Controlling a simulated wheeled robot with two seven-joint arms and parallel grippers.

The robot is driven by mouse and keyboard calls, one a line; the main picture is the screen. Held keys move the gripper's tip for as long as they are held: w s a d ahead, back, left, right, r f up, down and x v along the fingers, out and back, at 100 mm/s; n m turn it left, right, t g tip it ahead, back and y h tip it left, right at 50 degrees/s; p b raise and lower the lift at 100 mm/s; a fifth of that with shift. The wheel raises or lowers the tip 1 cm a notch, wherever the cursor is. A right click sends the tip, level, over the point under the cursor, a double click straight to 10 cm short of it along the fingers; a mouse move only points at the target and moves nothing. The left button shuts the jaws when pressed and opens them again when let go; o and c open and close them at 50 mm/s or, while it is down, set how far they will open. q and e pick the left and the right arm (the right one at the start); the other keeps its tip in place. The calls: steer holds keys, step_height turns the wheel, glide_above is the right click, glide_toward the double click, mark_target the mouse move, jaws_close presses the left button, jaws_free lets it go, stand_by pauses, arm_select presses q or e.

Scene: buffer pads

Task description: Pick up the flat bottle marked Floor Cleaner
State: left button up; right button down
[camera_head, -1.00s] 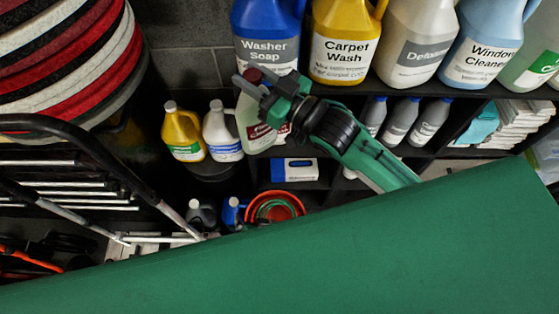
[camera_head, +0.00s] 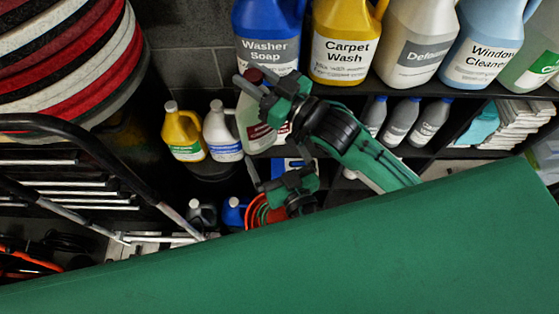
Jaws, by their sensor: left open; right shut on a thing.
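A pale, clear bottle (camera_head: 248,118) with a dark red cap and a red-and-white label is in front of the black shelf. Its label text is too small and covered to read, so I cannot tell whether it says Floor Cleaner. My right gripper (camera_head: 252,82) is shut on this bottle near its cap, and its arm hides part of the label. My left gripper (camera_head: 264,172) is open and empty, below the bottle and in front of the lower shelf. No Floor Cleaner marking is readable elsewhere.
Large jugs, including Washer Soap (camera_head: 266,40) and Carpet Wash (camera_head: 340,45), line the shelf top. A yellow jug (camera_head: 182,132) and white jug (camera_head: 222,130) stand left. A red bucket (camera_head: 254,212) is below. A green surface (camera_head: 330,250) fills the foreground.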

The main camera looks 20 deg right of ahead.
mark_target(264, 132)
arm_select(q)
steer(key=w, duration=0.3)
steer(key=w+a, duration=0.1)
steer(key=w, duration=0.6)
steer(key=shift+w+a, duration=0.1)
steer(key=shift+a, duration=0.25)
arm_select(e)
steer(key=shift+r, duration=0.1)
arm_select(q)
steer(key=c, duration=1.2)
steer(key=shift+c, duration=0.2)
arm_select(e)
steer(key=c, duration=0.9)
jaws_free()
steer(key=shift+c, duration=0.2)
